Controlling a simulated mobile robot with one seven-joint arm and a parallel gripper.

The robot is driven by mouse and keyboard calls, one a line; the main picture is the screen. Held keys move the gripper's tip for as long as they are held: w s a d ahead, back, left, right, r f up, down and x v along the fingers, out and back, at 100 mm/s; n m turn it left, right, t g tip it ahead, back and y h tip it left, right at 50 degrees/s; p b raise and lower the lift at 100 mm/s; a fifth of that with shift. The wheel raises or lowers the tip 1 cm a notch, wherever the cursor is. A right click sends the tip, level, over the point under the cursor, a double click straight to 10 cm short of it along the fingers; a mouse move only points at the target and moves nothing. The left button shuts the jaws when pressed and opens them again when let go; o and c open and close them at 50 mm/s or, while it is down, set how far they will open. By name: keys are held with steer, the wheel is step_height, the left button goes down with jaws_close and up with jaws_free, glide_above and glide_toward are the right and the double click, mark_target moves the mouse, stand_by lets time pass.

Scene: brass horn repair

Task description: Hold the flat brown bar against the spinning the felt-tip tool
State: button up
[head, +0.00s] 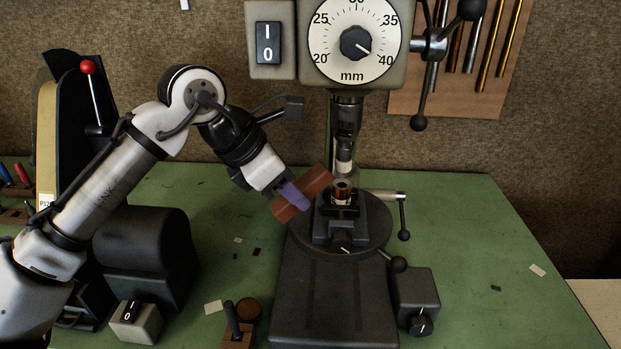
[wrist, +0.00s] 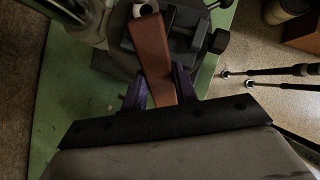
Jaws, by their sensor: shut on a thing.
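My gripper (head: 290,196) is shut on the flat brown bar (head: 317,180), its purple fingers on either side of it. In the wrist view the bar (wrist: 151,50) extends forward from between the fingers (wrist: 159,92). In the head view the bar is tilted, its upper right end close to the felt-tip tool (head: 343,158), which hangs from the drill press chuck (head: 347,118). I cannot tell whether bar and tool touch, or whether the tool is spinning.
A vise (head: 341,228) on the round press table holds a small copper-coloured cylinder (head: 342,191) just below the tool. A switch box (head: 269,42) and dial (head: 355,42) are above. A black machine (head: 145,255) stands at left. The green bench (head: 480,240) is mostly clear at right.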

steer(key=shift+w+d, duration=0.3)
steer(key=shift+d, duration=0.25)
stand_by(1.0)
steer(key=shift+a, duration=0.1)
stand_by(0.4)
steer(key=s+a, duration=0.3)
steer(key=a, duration=0.3)
steer(key=shift+s, duration=0.2)
stand_by(0.3)
stand_by(0.4)
